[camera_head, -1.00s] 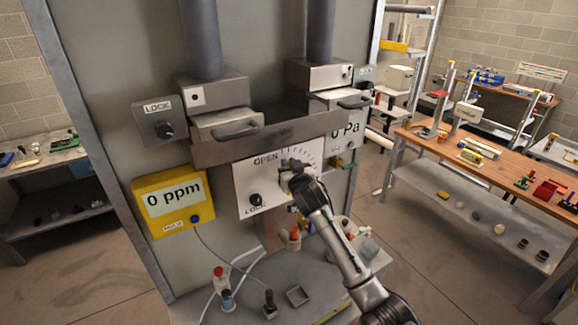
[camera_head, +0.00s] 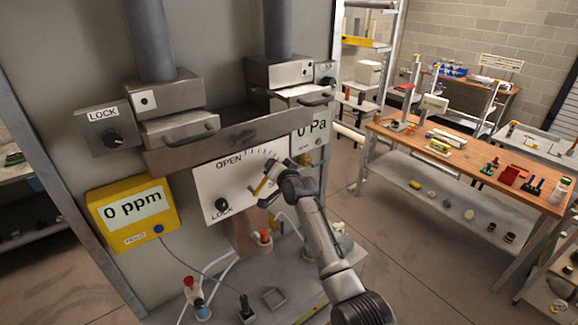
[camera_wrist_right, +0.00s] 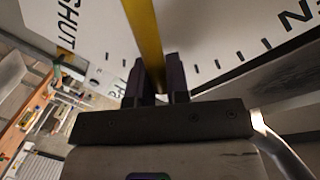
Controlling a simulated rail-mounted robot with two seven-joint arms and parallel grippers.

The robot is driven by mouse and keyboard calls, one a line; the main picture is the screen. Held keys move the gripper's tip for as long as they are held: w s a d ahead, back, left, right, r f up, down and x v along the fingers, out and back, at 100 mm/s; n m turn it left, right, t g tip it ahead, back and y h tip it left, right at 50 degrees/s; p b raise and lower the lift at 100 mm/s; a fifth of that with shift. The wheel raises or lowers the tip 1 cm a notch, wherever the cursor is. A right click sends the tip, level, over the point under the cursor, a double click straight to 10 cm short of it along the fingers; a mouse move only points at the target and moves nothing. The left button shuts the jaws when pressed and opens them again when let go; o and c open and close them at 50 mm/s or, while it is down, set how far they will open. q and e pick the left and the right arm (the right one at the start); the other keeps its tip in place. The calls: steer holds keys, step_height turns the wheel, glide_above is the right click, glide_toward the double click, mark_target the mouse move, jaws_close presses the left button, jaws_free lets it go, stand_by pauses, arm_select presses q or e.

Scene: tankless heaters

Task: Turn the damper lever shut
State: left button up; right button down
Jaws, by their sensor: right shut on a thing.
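The white damper panel (camera_head: 209,187) hangs on the grey cabinet, with "OPEN", a "LOCK" knob (camera_head: 222,205) and an arc of tick marks. A yellow damper lever (camera_head: 260,187) slants across it. My right gripper (camera_head: 276,176) is at the lever, partly hiding the panel's right side. In the right wrist view, the yellow lever (camera_wrist_right: 144,30) runs between the two dark fingers of the right gripper (camera_wrist_right: 158,82), which are shut on it. "SHUT" (camera_wrist_right: 67,28) reads at the left there. My left gripper is not in view.
A yellow meter (camera_head: 134,213) reading 0 ppm is left of the panel; a 0 Pa display (camera_head: 311,131) is to its right. A wooden bench (camera_head: 470,155) stands right.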

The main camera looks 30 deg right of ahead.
steer(key=shift+d+f+m, duration=0.3)
steer(key=shift+f+m, duration=0.05)
steer(key=shift+m, duration=0.05)
steer(key=shift+w+d+f+m+g+y+b, duration=0.1)
steer(key=shift+d+f+m+y+b, duration=0.2)
steer(key=shift+f+m, duration=0.4)
steer(key=shift+d+f+m+g+y+b, duration=0.1)
steer(key=shift+d+f+m, duration=0.3)
steer(key=shift+f+m, duration=0.3)
steer(key=shift+w+d+f+m+g+y+b, duration=0.1)
steer(key=shift+d+f+m+y+b, duration=0.2)
steer(key=shift+f+m, duration=0.35)
steer(key=shift+d, duration=0.1)
steer(key=c, duration=1.1)
jaws_free()
steer(key=shift+s, duration=0.15)
